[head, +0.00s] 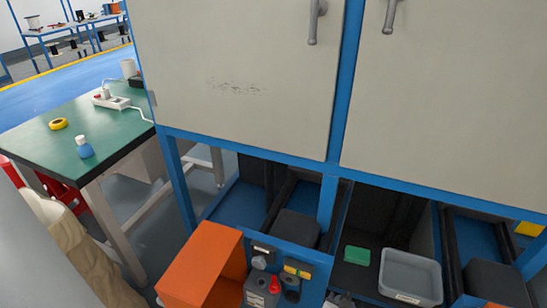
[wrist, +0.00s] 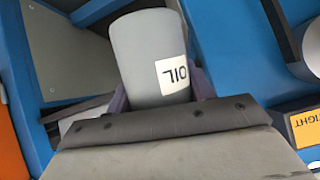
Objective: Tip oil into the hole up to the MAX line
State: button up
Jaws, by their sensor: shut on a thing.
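In the wrist view, a grey, slightly tapered container (wrist: 140,45) carries a white label reading OIL, which appears upside down. My gripper (wrist: 161,92) is shut on it, with a dark finger on each side. The inside of the container and any oil in it are hidden from this view. In the head view, the blue machine panel (head: 318,263) at the bottom has a round dark fitting (head: 292,283) under a yellow label. I cannot tell whether this is the hole. No MAX line can be made out.
An orange open box (head: 200,262) stands left of the panel fittings, beside a red knob (head: 274,285). A grey bin (head: 411,277) and a green block (head: 357,255) sit on the right. Large cabinet doors (head: 240,70) overhang the panel. A green table (head: 60,150) stands left.

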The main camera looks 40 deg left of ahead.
jog(key=s+a+n+g+y+p, duration=0.2)
jog(key=s+a+n+g+p, duration=0.3)
jog(key=s+a+g, duration=1.15)
jog(key=w+a+t+b, duration=0.2)
jog(key=a+b, duration=0.2)
jog(key=a, duration=0.3)
jog(key=shift+w+a+f+h, duration=0.2)
jog(key=shift+f+h, duration=0.2)
jog(key=shift+r, duration=0.1)
jog(key=shift+r+g+p, duration=0.15)
jog(key=shift+g+p, duration=0.2)
jog(key=shift+p, duration=0.05)
jog(key=shift+d+p, duration=0.1)
jog(key=shift+p, duration=0.2)
jog(key=shift+s+r+g+h+p, duration=0.15)
jog(key=shift+r+g+h+p, duration=0.05)
jog(key=shift+g+h+p, duration=0.1)
